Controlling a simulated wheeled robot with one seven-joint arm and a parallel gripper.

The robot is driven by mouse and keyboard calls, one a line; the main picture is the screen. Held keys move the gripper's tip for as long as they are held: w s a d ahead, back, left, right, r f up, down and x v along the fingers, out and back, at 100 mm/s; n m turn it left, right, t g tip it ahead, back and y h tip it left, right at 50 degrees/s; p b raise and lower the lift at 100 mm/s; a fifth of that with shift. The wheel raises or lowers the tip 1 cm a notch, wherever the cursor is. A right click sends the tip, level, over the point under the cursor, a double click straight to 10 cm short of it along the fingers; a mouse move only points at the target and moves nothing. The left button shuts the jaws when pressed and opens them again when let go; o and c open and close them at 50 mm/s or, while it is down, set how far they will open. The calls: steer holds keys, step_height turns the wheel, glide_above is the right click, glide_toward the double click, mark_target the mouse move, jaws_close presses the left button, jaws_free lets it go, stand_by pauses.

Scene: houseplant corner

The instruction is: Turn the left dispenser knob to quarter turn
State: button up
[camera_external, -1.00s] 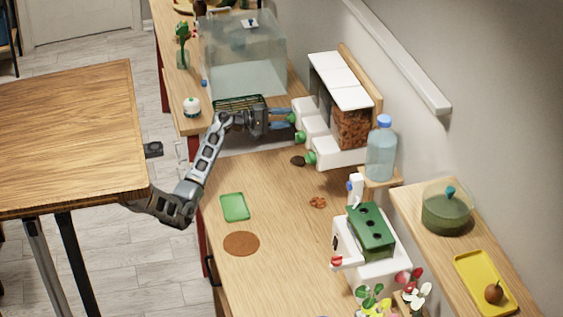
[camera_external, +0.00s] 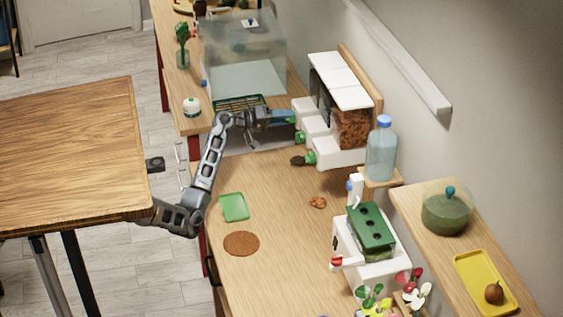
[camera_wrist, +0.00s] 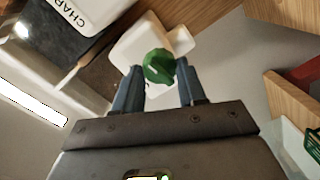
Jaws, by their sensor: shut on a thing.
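The left dispenser is the far one of the row of white dispensers (camera_external: 311,106). Its green knob (camera_wrist: 158,66) shows in the wrist view, in front of a white spout (camera_wrist: 150,38). My gripper (camera_external: 292,117) is at this knob in the external view, with its blue fingers seen nearly edge-on. In the wrist view my gripper (camera_wrist: 159,72) has one finger on each side of the knob and is shut on it.
Two other green knobs (camera_external: 300,137) stick out beside it, the nearest with a dark scoop-like thing (camera_external: 297,161) by it. A clear tank (camera_external: 244,65) stands behind my gripper. A water bottle (camera_external: 381,152) stands to the right. The wooden counter (camera_external: 265,190) in front is largely clear.

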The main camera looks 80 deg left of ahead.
steer(key=shift+f, duration=0.2)
steer(key=o, duration=1.1)
steer(key=shift+r, duration=0.15)
steer(key=shift+c, duration=0.2)
steer(key=s, duration=0.7)
steer(key=shift+s+r, duration=0.3)
steer(key=shift+s, duration=0.1)
